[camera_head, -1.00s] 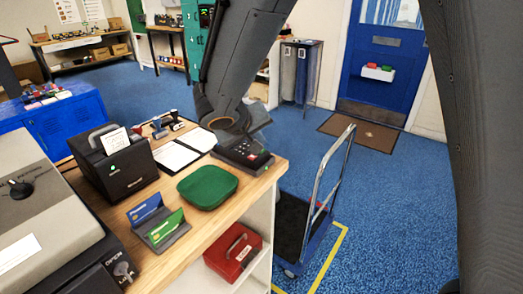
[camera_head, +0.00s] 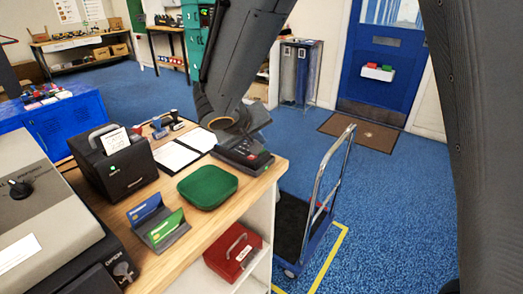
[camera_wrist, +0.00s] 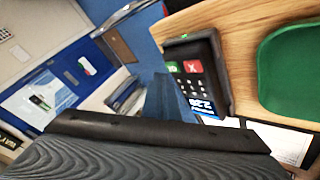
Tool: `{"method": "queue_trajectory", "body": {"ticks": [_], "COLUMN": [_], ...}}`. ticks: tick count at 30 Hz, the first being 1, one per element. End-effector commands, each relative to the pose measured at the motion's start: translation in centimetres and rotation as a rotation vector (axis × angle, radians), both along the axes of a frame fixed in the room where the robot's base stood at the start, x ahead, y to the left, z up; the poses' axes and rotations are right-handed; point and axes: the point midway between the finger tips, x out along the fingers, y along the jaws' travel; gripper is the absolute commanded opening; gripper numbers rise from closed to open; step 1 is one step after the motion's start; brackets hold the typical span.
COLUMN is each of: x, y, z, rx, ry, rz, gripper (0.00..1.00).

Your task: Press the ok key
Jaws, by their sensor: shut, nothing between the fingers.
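The card terminal (camera_head: 252,158) is a dark box at the far right corner of the wooden counter. In the wrist view the terminal (camera_wrist: 212,62) shows dark number keys, a red X key (camera_wrist: 192,67), a lit screen (camera_wrist: 204,106) and the green ok key (camera_wrist: 174,67). My gripper (camera_head: 243,137) is over the terminal in the head view and hides part of its keypad. In the wrist view my gripper's shut, empty fingers (camera_wrist: 170,98) are blurred and lie close beside the ok key. I cannot tell whether they touch it.
A green tray (camera_head: 207,186), a clipboard (camera_head: 174,157), a card holder (camera_head: 158,226) and a black receipt printer (camera_head: 117,170) share the counter. A red cash box (camera_head: 233,252) sits on the shelf below. A hand trolley (camera_head: 312,222) stands right of the counter.

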Motion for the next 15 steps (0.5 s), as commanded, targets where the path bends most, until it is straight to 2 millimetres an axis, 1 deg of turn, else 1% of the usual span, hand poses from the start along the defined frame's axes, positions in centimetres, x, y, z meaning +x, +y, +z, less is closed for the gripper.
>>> {"method": "queue_trajectory", "body": {"ticks": [8,15], "x": [0.01,0.1], "y": [0.0,0.01], "z": [-0.06,-0.57], "rx": [0.0,0.0], "ry": [0.0,-0.001], "rz": [0.0,0.001], "gripper": [0.0,0.0]}}
